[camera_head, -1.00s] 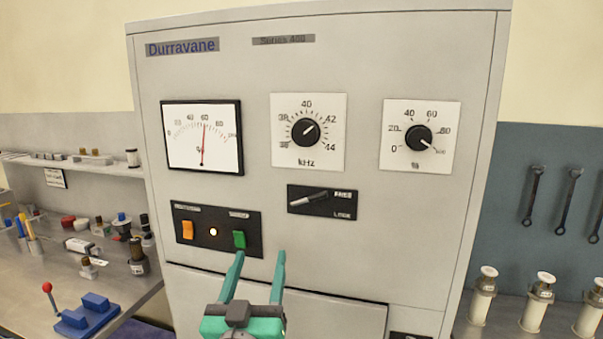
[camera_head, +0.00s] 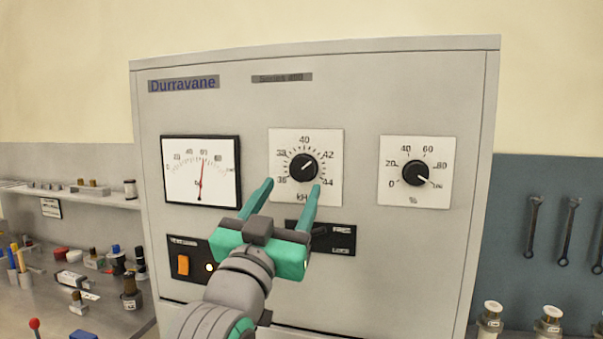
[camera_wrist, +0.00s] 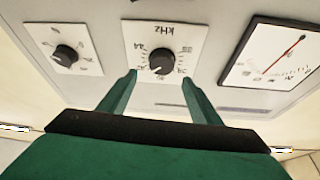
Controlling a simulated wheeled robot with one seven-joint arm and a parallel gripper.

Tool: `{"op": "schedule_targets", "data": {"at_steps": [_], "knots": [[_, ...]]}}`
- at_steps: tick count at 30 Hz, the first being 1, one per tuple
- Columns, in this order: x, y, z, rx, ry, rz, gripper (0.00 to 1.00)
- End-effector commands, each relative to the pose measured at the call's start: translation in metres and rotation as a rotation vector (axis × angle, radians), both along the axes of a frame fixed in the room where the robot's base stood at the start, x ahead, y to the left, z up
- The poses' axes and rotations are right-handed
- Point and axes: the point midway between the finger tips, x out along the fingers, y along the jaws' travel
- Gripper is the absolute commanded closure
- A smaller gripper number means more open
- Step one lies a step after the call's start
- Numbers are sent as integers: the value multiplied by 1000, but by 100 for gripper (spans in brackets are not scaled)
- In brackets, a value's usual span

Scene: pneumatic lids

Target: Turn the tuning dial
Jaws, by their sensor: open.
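The tuning dial (camera_head: 304,167) is a round black knob with a white pointer line on a white plate marked in kHz, from about 36 to 44. Its pointer is tilted to the upper right. My gripper (camera_head: 287,186), with green fingers, is open and empty in front of the panel, just below the dial. In the wrist view the dial (camera_wrist: 162,62) appears upside down, beyond and between the fingertips (camera_wrist: 159,80). No contact with the dial shows.
A needle meter (camera_head: 201,171) is left of the dial, and a percent dial (camera_head: 416,173) is to its right. Below are an orange rocker (camera_head: 182,265) with a lit lamp (camera_head: 210,267), and a partly hidden lever switch (camera_head: 335,239). A cluttered bench (camera_head: 110,318) stands at left.

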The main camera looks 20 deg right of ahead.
Motion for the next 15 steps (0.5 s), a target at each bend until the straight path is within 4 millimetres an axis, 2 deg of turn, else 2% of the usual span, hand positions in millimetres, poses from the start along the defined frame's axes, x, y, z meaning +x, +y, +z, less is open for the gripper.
{"op": "schedule_targets", "data": {"at_steps": [6, 15], "knots": [[30, -22, 14, 0, 3, -2, 42], [52, -42, 26, -1, 1, -5, 42]]}}
